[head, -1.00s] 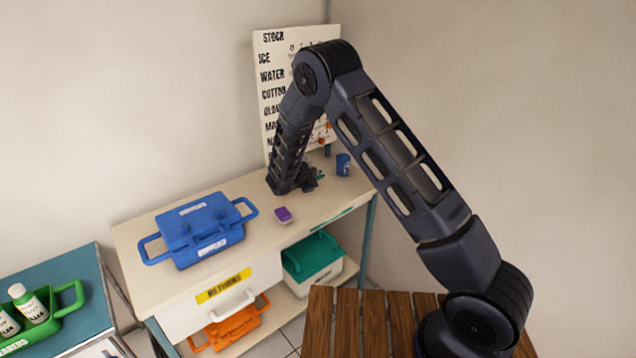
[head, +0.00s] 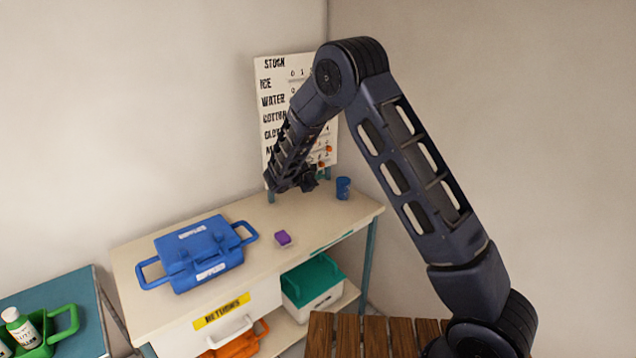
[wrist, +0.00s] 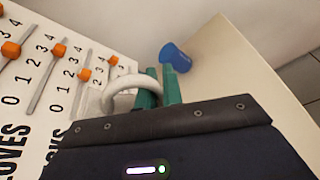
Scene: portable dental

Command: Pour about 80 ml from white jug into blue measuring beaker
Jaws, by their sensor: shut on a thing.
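The blue measuring beaker (head: 343,188) stands at the back right end of the cream bench. It also shows in the wrist view (wrist: 175,57), beyond the fingertips. My gripper (head: 312,178) is left of the beaker and looks raised above the bench. In the wrist view its green fingers (wrist: 160,88) are close together. A curved white part of the white jug (wrist: 117,90) shows at the left finger, so my gripper is shut on the jug. The jug's body and what it holds are hidden; my arm covers it in the head view.
A stock board (head: 268,120) with orange sliders stands close behind my gripper. A blue case (head: 195,255) and a purple block (head: 283,238) sit on the bench (head: 265,275). Bare bench top lies in front of the beaker.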

